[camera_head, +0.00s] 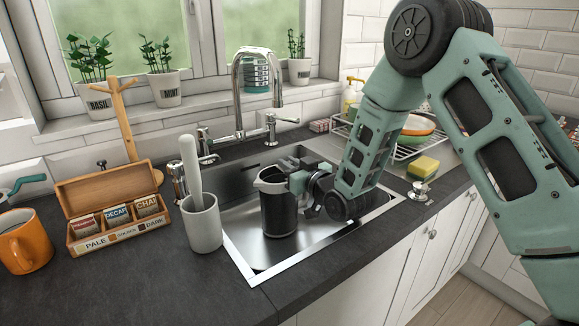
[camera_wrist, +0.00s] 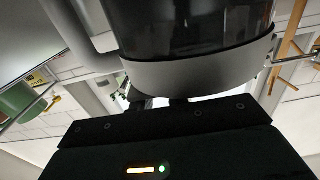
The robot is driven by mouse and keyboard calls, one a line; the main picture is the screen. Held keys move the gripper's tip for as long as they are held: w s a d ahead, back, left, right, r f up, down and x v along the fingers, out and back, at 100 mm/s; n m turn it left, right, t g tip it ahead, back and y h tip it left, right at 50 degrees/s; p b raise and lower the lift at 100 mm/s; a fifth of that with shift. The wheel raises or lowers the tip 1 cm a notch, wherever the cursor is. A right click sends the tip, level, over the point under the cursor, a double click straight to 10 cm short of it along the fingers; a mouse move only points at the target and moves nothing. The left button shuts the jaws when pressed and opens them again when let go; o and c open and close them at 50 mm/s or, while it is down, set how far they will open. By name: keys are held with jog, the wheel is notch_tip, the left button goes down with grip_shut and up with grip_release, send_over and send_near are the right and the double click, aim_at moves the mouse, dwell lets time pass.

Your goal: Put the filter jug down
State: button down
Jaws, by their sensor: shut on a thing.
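The filter jug (camera_head: 279,212) has a dark body with a pale grey rim and spout. It is upright within the outline of the steel sink (camera_head: 245,262) in the head view. I cannot tell whether its base touches the sink floor. My gripper (camera_head: 306,183) comes from the right and is shut on the jug's upper right side. In the wrist view the jug (camera_wrist: 195,30) fills the upper middle, its pale band (camera_wrist: 200,75) just beyond my gripper (camera_wrist: 158,101). The fingertips are mostly hidden there.
A chrome tap (camera_head: 238,95) arches behind the jug. A grey pot (camera_head: 202,225) with a pale rod stands left of the sink, beside a wooden tea box (camera_head: 112,205) and an orange mug (camera_head: 23,243). A sponge (camera_head: 422,167) and dish rack (camera_head: 385,142) are right. Front-left worktop is clear.

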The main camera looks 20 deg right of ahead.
jog(key=shift+f, duration=0.2)
jog(key=shift+f, duration=0.15)
jog(key=c, duration=1.4)
grip_release()
jog(key=shift+o, duration=0.2)
jog(key=shift+r, duration=0.3)
jog(key=b+v, duration=0.1)
jog(key=v, duration=0.6)
jog(key=shift+s+f, duration=0.15)
jog(key=shift+s, duration=0.15)
